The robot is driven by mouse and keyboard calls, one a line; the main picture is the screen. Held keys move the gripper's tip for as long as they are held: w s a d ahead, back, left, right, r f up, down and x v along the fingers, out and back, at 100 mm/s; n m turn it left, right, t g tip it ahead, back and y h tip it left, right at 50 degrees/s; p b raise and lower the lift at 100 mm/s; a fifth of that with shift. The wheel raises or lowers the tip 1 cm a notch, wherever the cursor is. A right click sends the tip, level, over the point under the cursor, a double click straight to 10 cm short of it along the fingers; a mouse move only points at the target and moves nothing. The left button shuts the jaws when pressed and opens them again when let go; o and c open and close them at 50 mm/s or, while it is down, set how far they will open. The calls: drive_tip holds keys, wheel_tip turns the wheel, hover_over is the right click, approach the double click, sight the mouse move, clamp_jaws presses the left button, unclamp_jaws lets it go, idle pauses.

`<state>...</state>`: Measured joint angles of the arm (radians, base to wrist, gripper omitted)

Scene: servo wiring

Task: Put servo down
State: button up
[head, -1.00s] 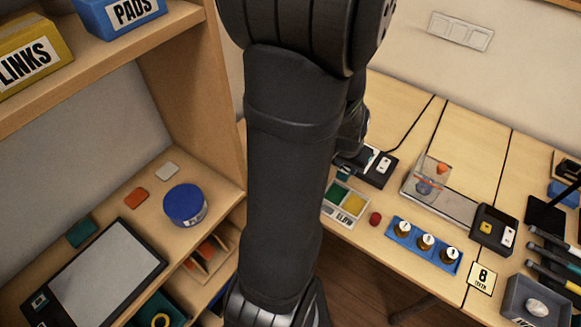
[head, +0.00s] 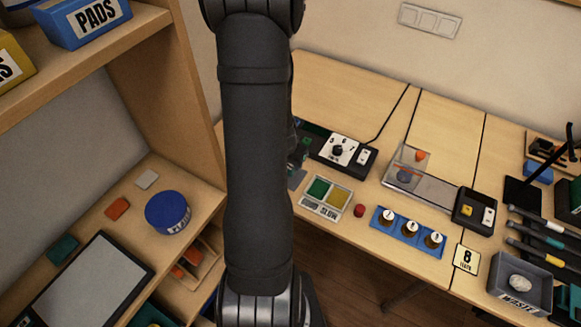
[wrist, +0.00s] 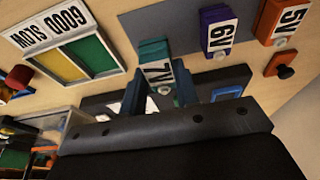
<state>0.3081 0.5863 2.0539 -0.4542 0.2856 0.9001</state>
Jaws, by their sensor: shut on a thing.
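In the wrist view my gripper (wrist: 160,97) is shut on a teal block with a white label (wrist: 156,50), which I take to be the servo. It is over or on a grey strip beside a purple labelled block (wrist: 218,30) and an orange labelled block (wrist: 286,22). I cannot tell whether the held block touches the strip. In the head view my dark arm hides most of the gripper; only a green bit shows at the arm's right edge.
The green and yellow GOOD/SLOW tray (head: 327,208) is close by, with a red knob (head: 359,211) next to it. A black dial box (head: 345,150) stands behind. A blue holder with several weights (head: 385,219) and a clear-walled fixture (head: 409,166) lie to the right.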

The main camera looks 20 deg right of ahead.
drive_tip(key=shift+f, duration=1.55)
drive_tip(key=shift+f, duration=0.15)
drive_tip(key=o, duration=1)
drive_tip(key=v, duration=1.2)
drive_tip(key=shift+x, duration=6)
